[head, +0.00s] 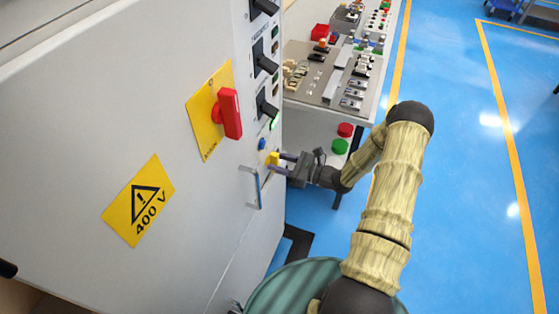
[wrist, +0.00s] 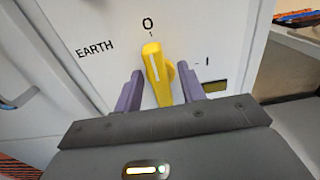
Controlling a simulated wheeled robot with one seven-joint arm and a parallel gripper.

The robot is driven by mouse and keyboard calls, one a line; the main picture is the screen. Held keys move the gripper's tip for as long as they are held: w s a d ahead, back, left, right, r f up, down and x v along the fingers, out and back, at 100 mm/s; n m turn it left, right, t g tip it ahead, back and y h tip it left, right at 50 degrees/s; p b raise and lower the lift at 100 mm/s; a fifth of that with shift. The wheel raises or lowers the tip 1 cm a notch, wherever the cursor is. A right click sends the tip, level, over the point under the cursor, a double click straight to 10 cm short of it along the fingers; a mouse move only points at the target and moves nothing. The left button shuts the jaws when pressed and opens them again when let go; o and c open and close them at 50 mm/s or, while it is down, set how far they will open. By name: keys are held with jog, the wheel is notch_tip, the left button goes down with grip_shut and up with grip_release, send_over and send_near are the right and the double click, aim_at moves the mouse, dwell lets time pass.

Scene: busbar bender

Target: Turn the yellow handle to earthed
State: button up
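The yellow handle (wrist: 156,74) is a small rotary lever on the grey cabinet front. In the wrist view its white mark points up at the "0" label. "EARTH" is printed to its upper left and "I" to its right. In the head view the handle (head: 273,159) sits low on the cabinet's right edge. My gripper (wrist: 158,90) is open, with one purple finger on each side of the handle. A gap shows on each side, so the fingers appear not to press it. In the head view my gripper (head: 279,163) reaches the handle from the right.
The cabinet (head: 150,90) carries a red switch (head: 229,113) on a yellow plate, several black handles, a blue button (head: 262,144) and a metal door pull (head: 251,186) close to the yellow handle. A bench (head: 322,80) with parts stands behind.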

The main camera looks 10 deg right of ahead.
jog(key=shift+s, duration=0.1)
grip_shut()
jog(key=shift+m, duration=0.3)
jog(key=shift+w+d+f+m+p, duration=0.15)
jog(key=shift+m+p, duration=0.3)
jog(key=shift+m, duration=2.5)
jog(key=shift+w+d+f+m+p, duration=0.15)
jog(key=shift+m+p, duration=0.25)
jog(key=shift+m, duration=2.5)
jog(key=shift+w+d+f+m+p, duration=0.15)
jog(key=shift+m+p, duration=0.3)
jog(key=shift+m, duration=2.5)
jog(key=shift+a, duration=0.1)
